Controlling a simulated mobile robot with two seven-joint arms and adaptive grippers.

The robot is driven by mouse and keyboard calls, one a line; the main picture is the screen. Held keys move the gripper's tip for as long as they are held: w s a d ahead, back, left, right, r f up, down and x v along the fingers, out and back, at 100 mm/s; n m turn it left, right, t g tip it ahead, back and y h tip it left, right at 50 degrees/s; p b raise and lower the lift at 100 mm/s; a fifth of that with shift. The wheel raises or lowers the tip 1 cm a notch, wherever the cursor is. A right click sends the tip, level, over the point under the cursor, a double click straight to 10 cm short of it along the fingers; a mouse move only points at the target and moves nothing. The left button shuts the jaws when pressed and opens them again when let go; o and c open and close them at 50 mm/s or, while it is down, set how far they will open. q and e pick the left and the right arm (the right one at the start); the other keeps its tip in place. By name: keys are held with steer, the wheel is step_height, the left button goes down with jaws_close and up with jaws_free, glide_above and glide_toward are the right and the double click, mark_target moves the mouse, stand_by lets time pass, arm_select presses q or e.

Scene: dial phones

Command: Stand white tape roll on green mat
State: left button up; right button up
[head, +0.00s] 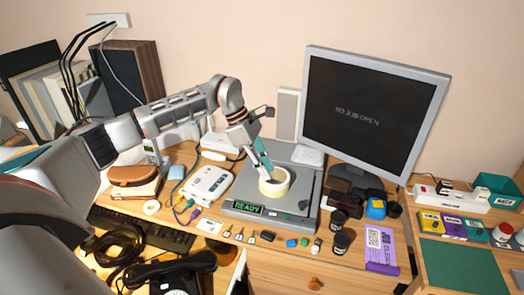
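The white tape roll (274,188) is a cream ring that appears to lie flat on a grey flat device with a green "READY" display, in the middle of the head view. My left gripper (266,169) reaches down to the roll from above, with its teal fingertips at the back part of the ring. I cannot tell whether the fingers are closed on its wall. The green mat (458,270) lies bare on the surface at the lower right, well away from the roll. My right gripper is not in view.
A monitor (372,110) stands behind the grey device (301,207). Dark cups (340,242), a purple packet (381,246) and small coloured blocks lie between roll and mat. A black telephone (175,275) and cables crowd the lower left. Small boxes (452,225) line the mat's far side.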

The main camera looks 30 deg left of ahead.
mark_target(270, 184)
arm_select(q)
steer(key=shift+y, duration=0.5)
steer(key=f+b, duration=0.1)
steer(key=f, duration=0.1)
steer(key=w+f+b, duration=0.1)
steer(key=f+b, duration=0.3)
steer(key=shift+w+d, duration=0.1)
steer(key=shift+w, duration=0.25)
steer(key=shift+d+f, duration=0.2)
steer(key=shift+f, duration=0.3)
jaws_close()
